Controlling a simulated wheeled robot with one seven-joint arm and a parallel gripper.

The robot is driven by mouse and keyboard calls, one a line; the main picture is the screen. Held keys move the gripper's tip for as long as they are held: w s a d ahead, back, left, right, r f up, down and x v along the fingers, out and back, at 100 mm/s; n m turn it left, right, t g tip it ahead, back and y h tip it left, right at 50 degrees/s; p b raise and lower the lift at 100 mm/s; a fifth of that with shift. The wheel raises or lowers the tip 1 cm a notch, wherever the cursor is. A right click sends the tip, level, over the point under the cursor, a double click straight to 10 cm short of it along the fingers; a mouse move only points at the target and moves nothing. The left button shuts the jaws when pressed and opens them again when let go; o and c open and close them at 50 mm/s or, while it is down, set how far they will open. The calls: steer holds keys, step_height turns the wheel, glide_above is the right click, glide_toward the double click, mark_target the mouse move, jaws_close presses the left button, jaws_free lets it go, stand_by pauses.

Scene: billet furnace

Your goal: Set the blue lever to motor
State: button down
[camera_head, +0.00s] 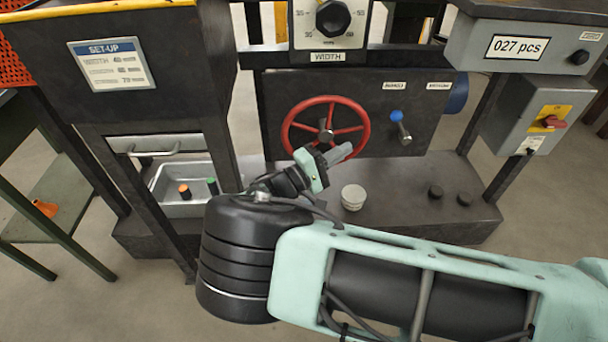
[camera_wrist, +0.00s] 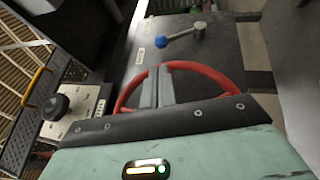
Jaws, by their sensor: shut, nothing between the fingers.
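The blue lever (camera_head: 397,117) has a blue ball knob and a metal shaft, and sits on a dark panel right of a red handwheel (camera_head: 325,100). Its knob points up and slightly left, below the left of two small labels (camera_head: 394,85), (camera_head: 438,86), whose text is too small to read surely. The knob (camera_wrist: 161,41) also shows in the wrist view, beyond the fingertips. My gripper (camera_head: 343,152) is shut and empty, in front of the wheel's lower right, left of and below the lever and apart from it. Its fingers (camera_wrist: 155,88) overlap the wheel in the wrist view.
A white round container (camera_head: 353,197) and two black knobs (camera_head: 450,194) sit on the machine base below the panel. A metal tray (camera_head: 180,200) is at left. A grey counter box (camera_head: 520,46) and red switch (camera_head: 554,122) stand at right.

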steer(key=v, duration=1)
steer(key=shift+b, duration=0.3)
steer(key=shift+d+f, duration=0.1)
